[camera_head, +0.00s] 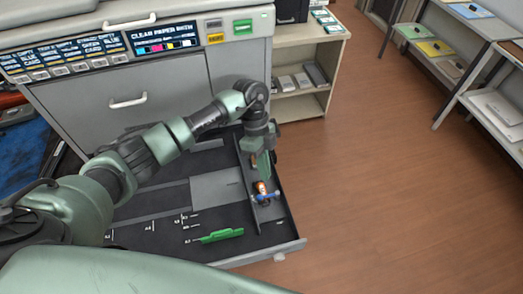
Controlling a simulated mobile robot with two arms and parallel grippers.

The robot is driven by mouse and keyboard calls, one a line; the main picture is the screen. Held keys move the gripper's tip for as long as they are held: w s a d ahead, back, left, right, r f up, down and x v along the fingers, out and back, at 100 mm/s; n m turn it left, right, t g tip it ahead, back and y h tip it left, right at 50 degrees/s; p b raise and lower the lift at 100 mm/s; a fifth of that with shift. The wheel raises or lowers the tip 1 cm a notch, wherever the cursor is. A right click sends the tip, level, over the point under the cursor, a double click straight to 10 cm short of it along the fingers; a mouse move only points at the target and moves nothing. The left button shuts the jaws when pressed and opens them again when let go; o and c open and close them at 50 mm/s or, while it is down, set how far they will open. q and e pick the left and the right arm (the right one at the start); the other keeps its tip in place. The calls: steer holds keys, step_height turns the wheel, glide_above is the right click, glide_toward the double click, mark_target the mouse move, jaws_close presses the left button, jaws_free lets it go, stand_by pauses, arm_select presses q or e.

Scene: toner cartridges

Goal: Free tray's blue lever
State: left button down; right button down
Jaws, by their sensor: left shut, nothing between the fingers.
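The paper tray (285,233) is pulled out from the grey printer, low in front of it. The blue lever (268,197) sits at the tray's right side, by a round orange-brown part. My left gripper (262,176) reaches down over the tray's right side, just behind the lever. It is shut with nothing in it, and whether its tips touch the lever is unclear. A green guide (221,236) lies on the tray floor near the front. My right gripper is not in view.
The printer front (170,85) stands behind the tray, with a panel (160,38) reading "CLEAR PAPER PATH". A low shelf (300,100) with several boxes stands to its right. Wooden floor (390,200) is clear on the right, up to racks (480,95).

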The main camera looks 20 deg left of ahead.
mark_target(263, 196)
arm_select(q)
steer(key=s+f+p, duration=0.1)
steer(key=s+f, duration=0.1)
steer(key=f, duration=0.1)
steer(key=shift+s+a+p, duration=0.1)
steer(key=shift+s+p, duration=0.25)
steer(key=shift+s, duration=0.05)
steer(key=shift+s+f, duration=0.1)
steer(key=shift+f, duration=0.1)
steer(key=shift+f, duration=0.1)
